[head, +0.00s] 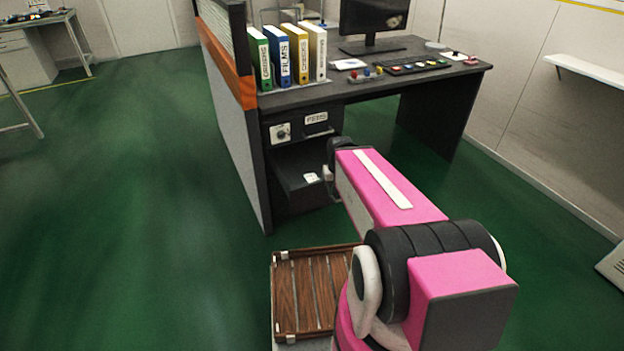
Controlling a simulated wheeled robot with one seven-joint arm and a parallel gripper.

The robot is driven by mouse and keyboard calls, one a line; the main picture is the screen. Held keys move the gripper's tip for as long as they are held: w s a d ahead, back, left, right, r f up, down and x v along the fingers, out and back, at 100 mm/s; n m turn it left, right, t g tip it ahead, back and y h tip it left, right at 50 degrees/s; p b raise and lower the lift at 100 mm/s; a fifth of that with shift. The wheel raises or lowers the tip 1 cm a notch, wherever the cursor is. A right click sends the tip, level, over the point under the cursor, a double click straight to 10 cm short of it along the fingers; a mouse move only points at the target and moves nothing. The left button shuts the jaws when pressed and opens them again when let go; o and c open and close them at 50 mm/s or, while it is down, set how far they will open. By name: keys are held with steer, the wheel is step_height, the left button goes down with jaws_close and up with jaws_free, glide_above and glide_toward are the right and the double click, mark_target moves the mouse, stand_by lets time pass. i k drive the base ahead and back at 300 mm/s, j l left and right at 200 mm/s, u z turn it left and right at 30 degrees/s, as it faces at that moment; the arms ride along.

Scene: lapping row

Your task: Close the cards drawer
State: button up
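The black desk (266,150) has a drawer unit under its left end. The upper drawer front (296,127) has a round dial and a label that seems to read "PENS"; it looks flush. Below it a dark drawer (297,187) appears to stand out from the unit, with a small white label (311,177) too small to read. I cannot confirm that it is the cards drawer. My gripper (328,174) is at the right side of this drawer, close to its front. My pink arm hides most of the gripper and the drawer's right end, so contact and finger opening are unclear.
Several binders (289,56), a monitor (372,18) and a keyboard (412,64) stand on the desk. A grey partition (235,130) with an orange band borders the desk's left side. The green floor (120,200) at left is clear. A white shelf (588,71) is on the right wall.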

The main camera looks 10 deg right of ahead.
mark_target(290, 162)
steer(key=k+j, duration=0.75)
steer(key=j, duration=0.15)
steer(key=z, duration=0.05)
